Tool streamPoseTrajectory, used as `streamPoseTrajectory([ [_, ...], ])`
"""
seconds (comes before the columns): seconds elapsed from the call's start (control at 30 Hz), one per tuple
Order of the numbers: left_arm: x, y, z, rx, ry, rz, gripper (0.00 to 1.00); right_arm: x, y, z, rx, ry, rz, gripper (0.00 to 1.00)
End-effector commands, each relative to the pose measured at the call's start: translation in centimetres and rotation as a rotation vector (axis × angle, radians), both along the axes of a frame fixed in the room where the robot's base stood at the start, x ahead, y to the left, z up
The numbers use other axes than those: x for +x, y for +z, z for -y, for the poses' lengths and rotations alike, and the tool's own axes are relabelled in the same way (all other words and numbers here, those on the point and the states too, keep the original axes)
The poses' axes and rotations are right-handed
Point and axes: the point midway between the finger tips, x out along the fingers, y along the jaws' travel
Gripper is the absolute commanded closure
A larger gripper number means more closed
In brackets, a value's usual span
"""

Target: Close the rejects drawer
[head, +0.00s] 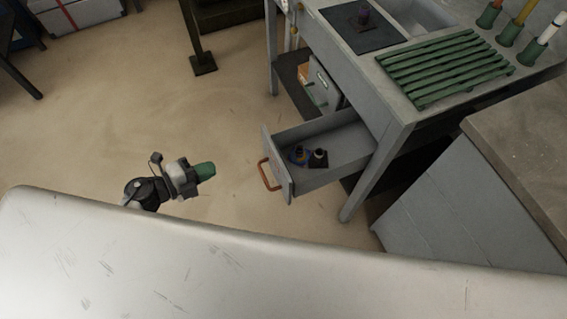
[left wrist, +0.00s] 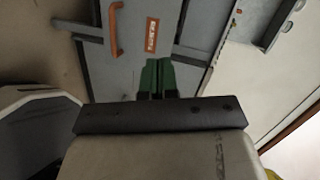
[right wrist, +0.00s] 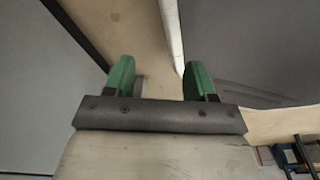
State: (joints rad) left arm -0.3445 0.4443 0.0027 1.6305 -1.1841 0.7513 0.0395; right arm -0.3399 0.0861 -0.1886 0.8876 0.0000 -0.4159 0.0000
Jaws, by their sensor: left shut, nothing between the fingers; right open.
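A grey drawer (head: 345,146) stands pulled out from under the grey workbench in the head view. Its front carries an orange handle (head: 269,174). A few small dark and blue items (head: 308,156) lie inside. The left wrist view shows a grey front with an orange handle (left wrist: 115,30) and an orange label (left wrist: 152,35), its text too small to read. My left gripper (head: 207,171) is shut and empty, left of the handle and apart from it; its green fingers also show in the left wrist view (left wrist: 157,72). My right gripper (right wrist: 158,78) is open and empty, seen only in the right wrist view.
The workbench (head: 395,110) bears a green slatted rack (head: 445,68) and green holders at the right. A grey cabinet (head: 455,200) stands right of the drawer. A dark post (head: 197,40) stands at the back. Floor between my left gripper and the handle is clear.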

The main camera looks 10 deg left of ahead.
Motion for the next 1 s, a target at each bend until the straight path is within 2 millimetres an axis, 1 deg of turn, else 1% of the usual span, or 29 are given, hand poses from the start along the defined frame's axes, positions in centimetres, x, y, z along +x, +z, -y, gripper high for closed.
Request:
streamPoseTrajectory([
  [0.03, -0.3, 0.6, 0.5, 0.06, -0.084, 0.047, 1.0, 0.3, -0.9, -0.1, 0.001, -0.001, 0.003, 0.45],
  [0.1, -0.7, 1.6, 1.0, 0.121, -0.167, 0.087, 1.0, 0.5, -1.0, -0.1, 0.001, -0.001, 0.004, 0.45],
  [0.17, -0.9, 2.1, 1.2, 0.154, -0.207, 0.106, 1.0, 0.7, -1.0, -0.2, 0.001, -0.001, 0.004, 0.45],
  [0.27, -0.8, 2.3, 1.7, 0.174, -0.232, 0.117, 1.0, 0.8, -0.9, -0.2, 0.001, -0.001, 0.004, 0.45],
  [0.37, -0.2, 2.0, 2.6, 0.172, -0.233, 0.118, 1.0, 0.9, -0.8, -0.2, 0.001, -0.002, 0.005, 0.45],
  [0.47, 0.8, 1.5, 4.1, 0.17, -0.23, 0.117, 1.0, 1.0, -0.7, -0.2, 0.001, -0.002, 0.006, 0.45],
  [0.7, 3.6, -0.1, 8.2, 0.167, -0.229, 0.116, 1.0, 1.8, -0.5, -0.4, 0.002, -0.003, 0.011, 0.45],
  [0.77, 4.3, -0.5, 9.2, 0.168, -0.228, 0.117, 1.0, 2.1, -0.3, -0.4, 0.002, -0.003, 0.013, 0.45],
  [0.9, 5.5, -0.5, 11.0, 0.169, -0.229, 0.117, 1.0, 2.1, -0.2, -0.4, 0.002, -0.003, 0.013, 0.45],
  [1.0, 6.1, -0.5, 11.9, 0.169, -0.229, 0.115, 1.0, 2.0, -0.2, -0.4, 0.002, -0.003, 0.012, 0.45],
])
